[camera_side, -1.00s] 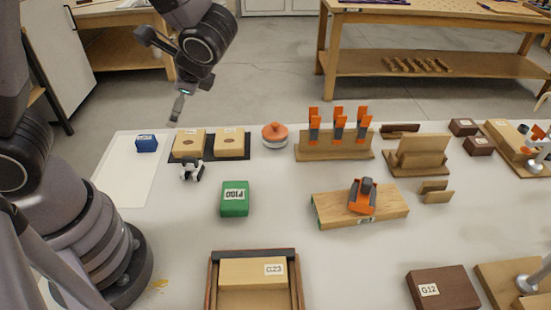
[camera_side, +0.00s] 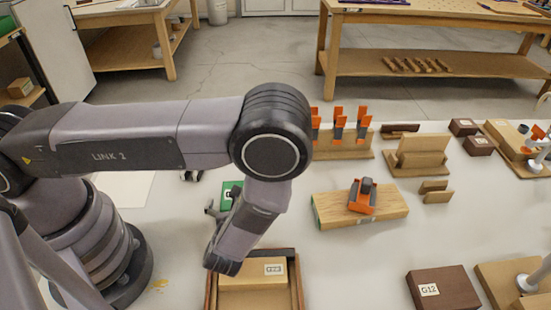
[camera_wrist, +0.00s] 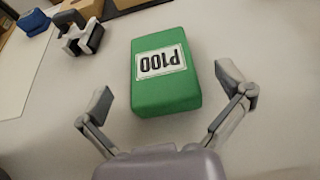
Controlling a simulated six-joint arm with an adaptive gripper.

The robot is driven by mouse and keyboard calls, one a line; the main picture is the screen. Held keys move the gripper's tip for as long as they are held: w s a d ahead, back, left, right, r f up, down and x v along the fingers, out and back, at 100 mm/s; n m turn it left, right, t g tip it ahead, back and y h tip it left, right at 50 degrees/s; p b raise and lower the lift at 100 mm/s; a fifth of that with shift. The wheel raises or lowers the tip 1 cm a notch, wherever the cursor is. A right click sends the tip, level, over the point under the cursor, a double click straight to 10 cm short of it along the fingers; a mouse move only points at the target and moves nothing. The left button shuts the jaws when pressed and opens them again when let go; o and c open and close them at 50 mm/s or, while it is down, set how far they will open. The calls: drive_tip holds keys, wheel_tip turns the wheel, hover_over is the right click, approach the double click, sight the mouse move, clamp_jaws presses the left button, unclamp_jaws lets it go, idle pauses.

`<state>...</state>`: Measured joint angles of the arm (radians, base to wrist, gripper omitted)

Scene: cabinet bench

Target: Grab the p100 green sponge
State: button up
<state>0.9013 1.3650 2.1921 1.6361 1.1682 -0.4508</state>
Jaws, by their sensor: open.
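The green sponge labelled P100 lies flat on the white bench. In the side view the sponge (camera_side: 228,193) is mostly hidden behind my arm. In the wrist view the sponge (camera_wrist: 168,92) fills the middle, with its white label facing up. My gripper (camera_wrist: 165,100) is open and empty in the wrist view. Its two fingers stand on either side of the sponge's near end, apart from it. In the side view my gripper (camera_side: 213,222) is largely covered by my wrist, close to the sponge.
A wooden tray (camera_side: 211,285) with block G23 (camera_side: 240,275) stands in front. A wooden board with an orange clamp (camera_side: 362,197) lies to the right. A black and white object (camera_wrist: 82,38) and a blue block (camera_wrist: 33,22) are beyond the sponge at left.

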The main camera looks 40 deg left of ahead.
drive_tip(key=x, duration=0.5)
drive_tip(key=c, duration=1)
